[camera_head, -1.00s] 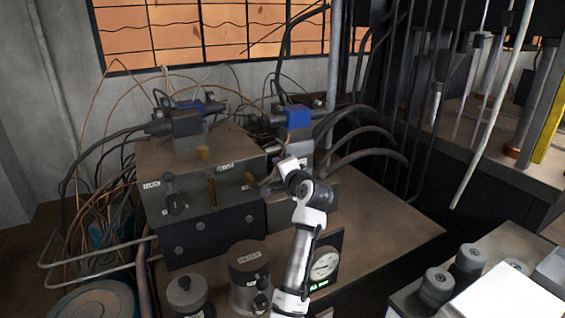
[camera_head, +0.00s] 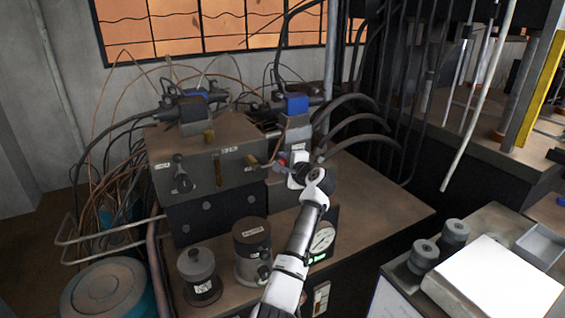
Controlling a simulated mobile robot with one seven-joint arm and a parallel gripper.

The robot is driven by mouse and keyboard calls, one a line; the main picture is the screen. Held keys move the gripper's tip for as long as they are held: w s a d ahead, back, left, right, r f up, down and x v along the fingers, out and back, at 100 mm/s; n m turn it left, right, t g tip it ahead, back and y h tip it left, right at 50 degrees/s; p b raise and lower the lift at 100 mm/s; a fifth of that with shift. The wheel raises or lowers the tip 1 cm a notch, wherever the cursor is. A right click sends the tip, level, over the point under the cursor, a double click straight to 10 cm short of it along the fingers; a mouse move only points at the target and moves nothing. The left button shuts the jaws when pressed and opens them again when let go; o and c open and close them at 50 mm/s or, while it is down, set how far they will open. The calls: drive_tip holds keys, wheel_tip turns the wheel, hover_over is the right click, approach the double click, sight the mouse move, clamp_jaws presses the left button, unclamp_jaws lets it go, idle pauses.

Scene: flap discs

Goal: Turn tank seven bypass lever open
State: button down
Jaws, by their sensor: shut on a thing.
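A brown valve block (camera_head: 240,182) stands on the bench with several small levers and white labels. The label text is too small to read, so I cannot tell which one is marked tank seven. A black lever (camera_head: 181,174) is on the left of its front face. A brass lever (camera_head: 217,171) hangs upright in the middle. A short brass lever (camera_head: 252,160) sits near the right corner. A thin copper-coloured lever (camera_head: 277,149) slants up and right beside that corner. My gripper (camera_head: 284,161) is shut at this slanted lever; my wrist partly hides the contact.
Blue-topped valves (camera_head: 297,103) with thick black hoses stand behind my gripper. A round gauge (camera_head: 322,238) and two dark cylinders (camera_head: 252,250) stand in front of the block. Bench (camera_head: 385,205) to the right is clear. A white box (camera_head: 495,280) lies at lower right.

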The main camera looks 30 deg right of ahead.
drive_tip(key=shift+f, duration=0.15)
drive_tip(key=c, duration=1.1)
unclamp_jaws()
drive_tip(key=shift+d, duration=0.1)
drive_tip(key=shift+c, duration=0.2)
drive_tip(key=shift+s, duration=0.1)
drive_tip(key=s+r+b, duration=0.2)
drive_tip(key=s+b, duration=0.2)
drive_tip(key=s, duration=0.9)
drive_tip(key=shift+s+a+r, duration=0.25)
drive_tip(key=shift+a+r, duration=0.15)
